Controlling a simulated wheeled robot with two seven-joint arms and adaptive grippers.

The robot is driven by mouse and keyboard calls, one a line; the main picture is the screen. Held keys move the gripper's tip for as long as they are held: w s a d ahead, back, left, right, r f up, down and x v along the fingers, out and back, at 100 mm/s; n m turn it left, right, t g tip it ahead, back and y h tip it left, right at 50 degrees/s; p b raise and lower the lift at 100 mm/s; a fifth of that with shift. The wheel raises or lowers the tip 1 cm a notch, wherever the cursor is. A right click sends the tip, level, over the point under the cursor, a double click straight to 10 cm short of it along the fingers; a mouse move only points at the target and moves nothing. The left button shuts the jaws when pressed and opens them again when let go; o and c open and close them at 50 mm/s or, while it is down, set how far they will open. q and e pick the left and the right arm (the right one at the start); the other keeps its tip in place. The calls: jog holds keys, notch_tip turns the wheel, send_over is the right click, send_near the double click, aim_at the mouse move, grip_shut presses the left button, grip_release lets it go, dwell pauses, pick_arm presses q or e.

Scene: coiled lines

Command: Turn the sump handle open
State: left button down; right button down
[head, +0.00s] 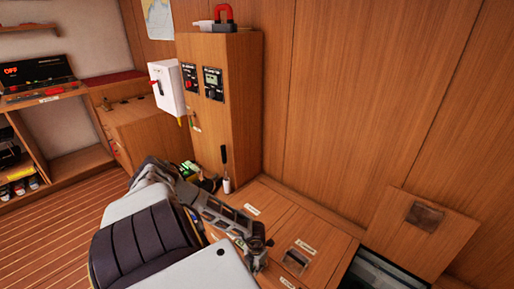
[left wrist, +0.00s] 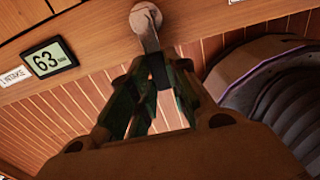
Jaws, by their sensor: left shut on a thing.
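A metal lever handle (left wrist: 147,28) with a round pivot shows at the top of the left wrist view, on the front edge of a wooden panel. It hangs from its pivot, tilted slightly to the right. In the head view my left gripper (head: 258,256) is at the front edge of the wooden bench, and the handle is hidden there. No label naming this handle is readable. My right gripper is not in view.
The wooden bench top (head: 325,229) has labelled hatches, one with a dark recess (head: 296,258). A tall wooden cabinet (head: 228,110) stands behind. Open floor (head: 50,240) lies left.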

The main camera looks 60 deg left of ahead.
pick_arm(q)
jog(key=c, duration=1.4)
grip_release()
jog(key=shift+o, duration=0.2)
jog(key=shift+r, duration=0.1)
notch_tip(320, 180, up, 12)
